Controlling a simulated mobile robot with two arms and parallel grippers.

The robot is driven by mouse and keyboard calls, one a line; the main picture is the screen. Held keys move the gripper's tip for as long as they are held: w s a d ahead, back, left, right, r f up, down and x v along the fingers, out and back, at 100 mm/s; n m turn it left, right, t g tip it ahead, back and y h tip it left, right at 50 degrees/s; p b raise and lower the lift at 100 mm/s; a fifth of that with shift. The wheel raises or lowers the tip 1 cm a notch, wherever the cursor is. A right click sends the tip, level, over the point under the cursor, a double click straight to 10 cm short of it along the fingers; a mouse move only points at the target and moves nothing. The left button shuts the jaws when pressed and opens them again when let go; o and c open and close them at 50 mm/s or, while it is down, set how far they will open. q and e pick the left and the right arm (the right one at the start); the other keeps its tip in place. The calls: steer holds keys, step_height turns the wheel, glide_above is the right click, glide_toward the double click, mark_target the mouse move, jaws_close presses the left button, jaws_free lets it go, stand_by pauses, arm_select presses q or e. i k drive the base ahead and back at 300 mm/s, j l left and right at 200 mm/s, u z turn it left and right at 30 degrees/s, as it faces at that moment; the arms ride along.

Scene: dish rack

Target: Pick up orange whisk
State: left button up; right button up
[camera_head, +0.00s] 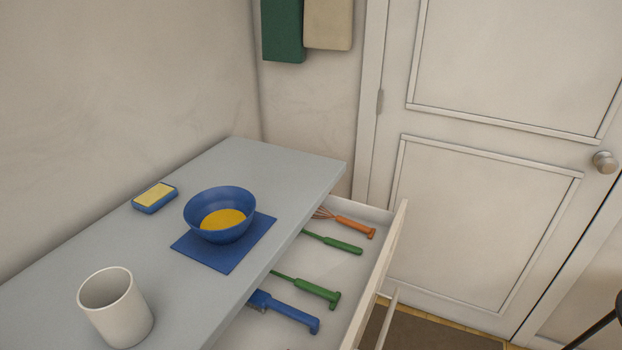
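The orange whisk (353,227) lies in the open drawer (352,285), at its far end. Its orange handle points right toward the drawer front, and its wire head is partly hidden under the counter edge. Two green-handled utensils (341,245) and (316,291) and a blue-handled utensil (290,312) lie nearer in the same drawer, apart from the whisk. Neither of my grippers shows in the head view.
On the grey counter (170,275) stand a blue bowl (207,201) with yellow contents on a blue mat (238,255), a sponge in a blue dish (155,198) and a white cup (118,312). A closed door (480,220) stands beyond the drawer. Towels (282,30) hang on the wall.

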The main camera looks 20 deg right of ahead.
mark_target(371, 231)
steer(key=z, duration=1.2)
